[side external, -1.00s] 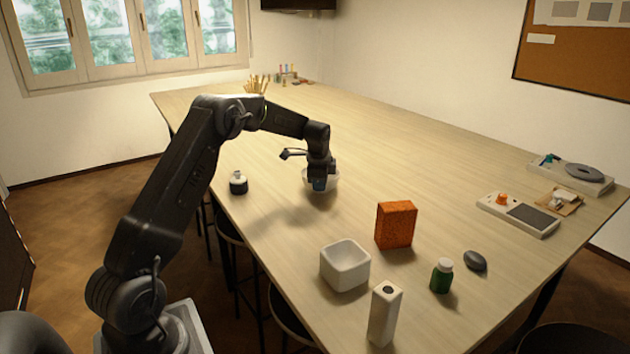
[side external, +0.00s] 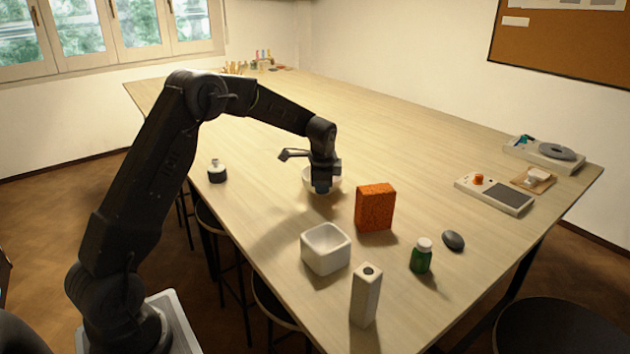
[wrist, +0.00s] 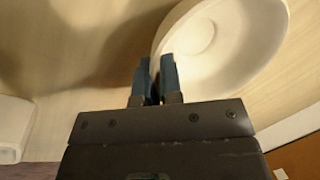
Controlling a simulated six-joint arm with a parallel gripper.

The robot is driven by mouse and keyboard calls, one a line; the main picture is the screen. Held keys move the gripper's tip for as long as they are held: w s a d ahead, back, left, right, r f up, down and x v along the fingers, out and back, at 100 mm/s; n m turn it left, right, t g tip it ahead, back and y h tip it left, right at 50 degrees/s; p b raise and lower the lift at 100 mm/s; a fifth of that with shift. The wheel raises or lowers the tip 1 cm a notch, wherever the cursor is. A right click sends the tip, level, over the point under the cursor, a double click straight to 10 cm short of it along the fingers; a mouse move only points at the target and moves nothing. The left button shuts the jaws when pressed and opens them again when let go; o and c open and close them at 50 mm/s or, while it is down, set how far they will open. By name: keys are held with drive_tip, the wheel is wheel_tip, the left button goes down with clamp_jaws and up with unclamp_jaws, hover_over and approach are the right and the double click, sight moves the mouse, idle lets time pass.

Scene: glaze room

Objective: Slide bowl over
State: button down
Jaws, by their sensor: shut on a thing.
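The white round bowl (side external: 336,183) stands on the table near the middle, partly hidden by my gripper (side external: 321,188). My gripper points down at the bowl's near side. In the wrist view the bowl (wrist: 240,60) lies at the upper right, with a round ring in its base. There the two blue-grey fingers of my gripper (wrist: 154,72) are close together at the bowl's left rim, shut on it.
An orange block (side external: 375,208) stands close to the bowl's right. Nearer are a square white pot (side external: 326,262), a tall white vase (side external: 365,308), a green bottle (side external: 421,262) and a dark stone (side external: 453,240). A small dark jar (side external: 217,175) stands left.

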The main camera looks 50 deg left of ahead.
drive_tip(key=shift+d+f, duration=0.1)
drive_tip(key=shift+d, duration=2.6)
drive_tip(key=c, duration=1.2)
unclamp_jaws()
drive_tip(key=v, duration=1.4)
drive_tip(key=shift+a, duration=0.1)
